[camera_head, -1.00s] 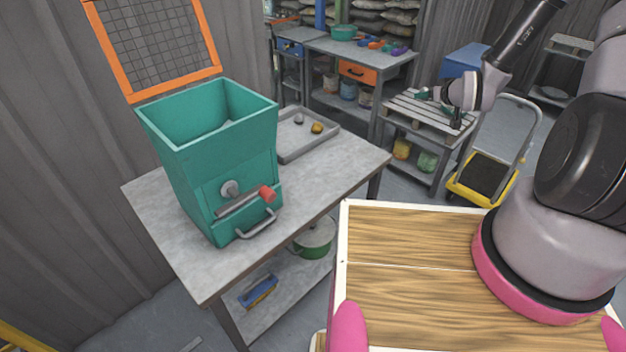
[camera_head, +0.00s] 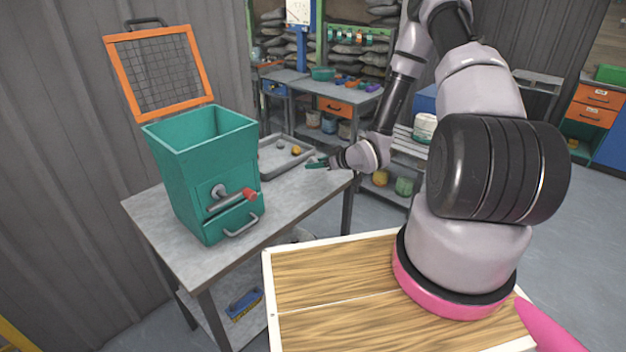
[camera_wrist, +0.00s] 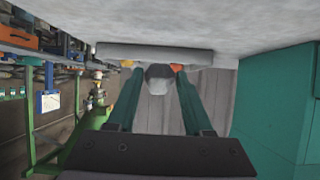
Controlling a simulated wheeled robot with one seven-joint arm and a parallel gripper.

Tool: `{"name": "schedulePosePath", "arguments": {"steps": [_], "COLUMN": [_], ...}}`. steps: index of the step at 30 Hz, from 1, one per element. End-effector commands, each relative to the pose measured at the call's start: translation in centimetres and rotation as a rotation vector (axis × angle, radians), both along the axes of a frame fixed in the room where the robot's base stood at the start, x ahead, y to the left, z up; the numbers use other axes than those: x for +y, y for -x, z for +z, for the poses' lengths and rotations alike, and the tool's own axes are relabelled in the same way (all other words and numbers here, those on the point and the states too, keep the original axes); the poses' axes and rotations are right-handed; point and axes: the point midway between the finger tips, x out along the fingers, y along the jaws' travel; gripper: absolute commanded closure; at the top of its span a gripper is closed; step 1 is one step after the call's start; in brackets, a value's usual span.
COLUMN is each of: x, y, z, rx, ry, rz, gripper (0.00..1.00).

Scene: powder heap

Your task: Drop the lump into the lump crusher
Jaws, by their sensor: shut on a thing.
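The lump crusher (camera_head: 205,185) is a teal box with a wide open hopper, standing on the grey table. Its orange-framed mesh lid (camera_head: 160,75) is raised behind the hopper. A crank with a red knob and a drawer handle are on its front. My gripper (camera_head: 312,163) has teal fingers and is at the table's far right end, beside the tray and apart from the crusher. In the wrist view a grey lump (camera_wrist: 160,79) is between the fingertips, and the crusher's teal wall (camera_wrist: 285,100) is to the right. The hopper's bottom is hidden.
A shallow grey tray (camera_head: 270,170) on the table holds a grey lump (camera_head: 280,144) and a yellow lump (camera_head: 296,150). A workbench with small tools (camera_head: 340,90) stands behind.

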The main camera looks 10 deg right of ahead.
Motion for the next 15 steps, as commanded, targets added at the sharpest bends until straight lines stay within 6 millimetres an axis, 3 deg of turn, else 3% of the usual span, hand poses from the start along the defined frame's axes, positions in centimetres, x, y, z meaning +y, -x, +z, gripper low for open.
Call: {"name": "schedulePosePath", "arguments": {"steps": [12, 15], "x": [0.0, 0.0], "y": [0.0, -0.1], "z": [-4.9, -5.3], "rx": [0.0, -0.002], "ry": [0.0, 0.0], "rz": [-0.001, 0.0], "gripper": [1.0, 1.0]}}
